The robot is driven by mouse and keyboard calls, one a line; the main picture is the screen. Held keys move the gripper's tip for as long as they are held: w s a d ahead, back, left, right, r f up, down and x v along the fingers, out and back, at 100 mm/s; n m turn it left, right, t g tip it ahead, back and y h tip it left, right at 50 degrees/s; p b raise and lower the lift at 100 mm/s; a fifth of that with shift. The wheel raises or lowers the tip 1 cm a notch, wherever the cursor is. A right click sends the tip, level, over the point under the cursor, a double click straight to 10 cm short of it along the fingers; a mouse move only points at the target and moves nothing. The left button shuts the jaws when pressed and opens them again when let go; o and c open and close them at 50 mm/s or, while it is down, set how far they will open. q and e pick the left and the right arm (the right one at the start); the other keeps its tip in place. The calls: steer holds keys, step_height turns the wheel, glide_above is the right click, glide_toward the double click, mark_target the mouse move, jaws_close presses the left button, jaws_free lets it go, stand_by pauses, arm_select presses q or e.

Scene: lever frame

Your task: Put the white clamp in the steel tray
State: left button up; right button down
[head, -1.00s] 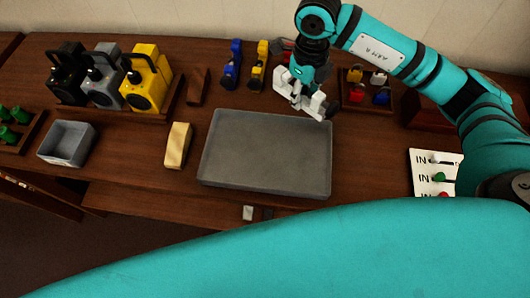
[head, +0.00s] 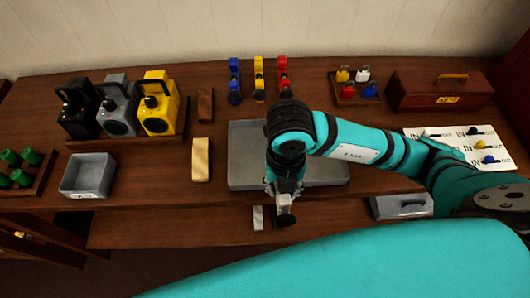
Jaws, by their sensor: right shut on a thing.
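The steel tray (head: 330,172) lies flat on the table in the middle of the head view. My right arm crosses over it and hides much of its middle. My right gripper (head: 285,190) points down at the tray's near edge in the picture; its height above the tray is hard to tell. It is shut on the white clamp (head: 285,199), which is mostly hidden; a small pale part and a dark round end show below the fingers. My left gripper is not in view.
Blue, yellow and red clamps (head: 284,76) stand at the back. A wooden block (head: 201,160) lies left of the tray, with a small grey bin (head: 88,175) further left. Padlocks on a wooden holder (head: 355,98), a red-brown box (head: 441,91) and a switch board (head: 470,148) are at right.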

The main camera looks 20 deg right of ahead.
steer(key=w, duration=0.2)
steer(key=w+a+p, duration=0.1)
steer(key=w, duration=0.4)
steer(key=shift+a+f+p, duration=0.1)
steer(key=shift+a+p, duration=0.05)
steer(key=shift+p, duration=0.2)
steer(key=p, duration=0.1)
glide_above(252, 158)
steer(key=shift+f, duration=0.45)
step_height(252, 158, down, 3)
steer(key=shift+r+p, duration=0.2)
steer(key=shift+p, duration=0.65)
steer(key=shift+f, duration=0.4)
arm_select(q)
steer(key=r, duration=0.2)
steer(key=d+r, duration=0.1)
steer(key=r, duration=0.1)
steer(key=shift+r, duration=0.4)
arm_select(e)
steer(key=shift+w+f, duration=0.1)
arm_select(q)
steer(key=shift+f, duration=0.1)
arm_select(e)
steer(key=shift+f, duration=0.1)
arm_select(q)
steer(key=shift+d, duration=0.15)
arm_select(e)
steer(key=c, duration=1.1)
jaws_free()
steer(key=shift+o, duration=0.2)
